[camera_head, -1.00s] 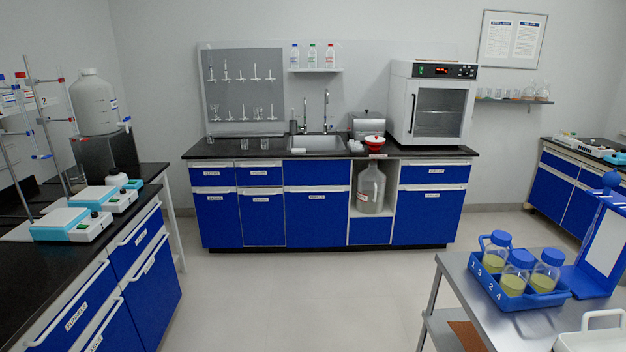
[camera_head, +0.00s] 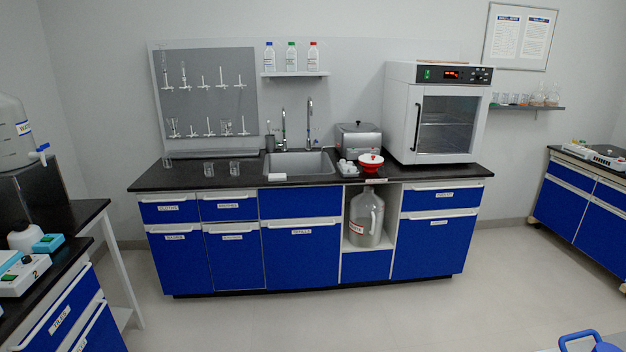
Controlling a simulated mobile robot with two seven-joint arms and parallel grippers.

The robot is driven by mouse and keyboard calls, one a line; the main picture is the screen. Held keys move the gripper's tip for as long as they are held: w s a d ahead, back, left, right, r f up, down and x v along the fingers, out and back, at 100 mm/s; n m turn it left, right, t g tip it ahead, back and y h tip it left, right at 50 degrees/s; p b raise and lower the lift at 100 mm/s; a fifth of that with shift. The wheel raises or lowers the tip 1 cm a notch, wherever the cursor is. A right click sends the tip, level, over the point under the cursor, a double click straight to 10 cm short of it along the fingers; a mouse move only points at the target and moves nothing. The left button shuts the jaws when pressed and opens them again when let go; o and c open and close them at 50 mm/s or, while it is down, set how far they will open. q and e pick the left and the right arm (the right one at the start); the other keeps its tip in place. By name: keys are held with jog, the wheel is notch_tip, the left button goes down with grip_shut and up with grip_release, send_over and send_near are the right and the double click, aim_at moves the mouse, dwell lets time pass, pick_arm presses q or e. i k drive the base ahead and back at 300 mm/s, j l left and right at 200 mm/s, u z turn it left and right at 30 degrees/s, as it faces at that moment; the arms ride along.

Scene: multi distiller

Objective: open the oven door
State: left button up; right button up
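The oven (camera_head: 437,112) is a white box with a dark glass window. It stands on the right end of the black counter against the back wall. Its door (camera_head: 447,124) is shut, with a dark vertical handle (camera_head: 417,128) on the door's left side. A control panel with a red display (camera_head: 452,75) sits above the door. Neither of my grippers is in view.
A side bench (camera_head: 40,304) is at left. The floor (camera_head: 340,318) before the counter is clear.

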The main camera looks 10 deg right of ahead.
aim_at(444, 123)
jog(key=i+j+z, duration=0.15)
jog(key=i, duration=1.3)
jog(key=i+l+z, duration=0.2)
jog(key=i+z, duration=0.7)
jog(key=i+j+z, duration=0.2)
jog(key=i+z, duration=0.25)
jog(key=i, duration=0.1)
